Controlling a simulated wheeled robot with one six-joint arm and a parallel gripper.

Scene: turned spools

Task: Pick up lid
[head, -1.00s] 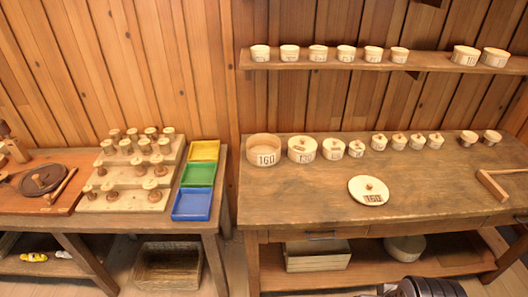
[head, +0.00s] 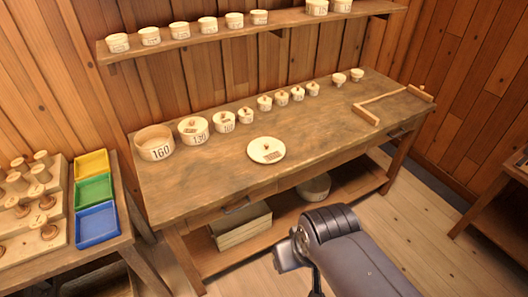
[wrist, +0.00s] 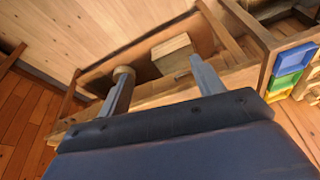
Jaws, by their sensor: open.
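The lid (head: 266,150) is a pale round disc with a small knob and a dark-printed label. It lies flat on the workbench (head: 205,185) near its front edge, apart from the containers, with nothing on it. My gripper (wrist: 160,68) shows in the wrist view with its two fingers wide apart and nothing between them. It points toward the bench's lower shelf, and the lid is not visible in that view. In the head view my arm (head: 335,225) is in front of the bench, low and right of the lid.
An open round box marked 160 (head: 154,143) and several lidded boxes (head: 194,130) line the bench's back. A wooden angle frame (head: 385,104) lies at right. A wall shelf (head: 180,38) holds more tubs. A crate (head: 240,225) is underneath. Colored trays (head: 95,192) stand at left.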

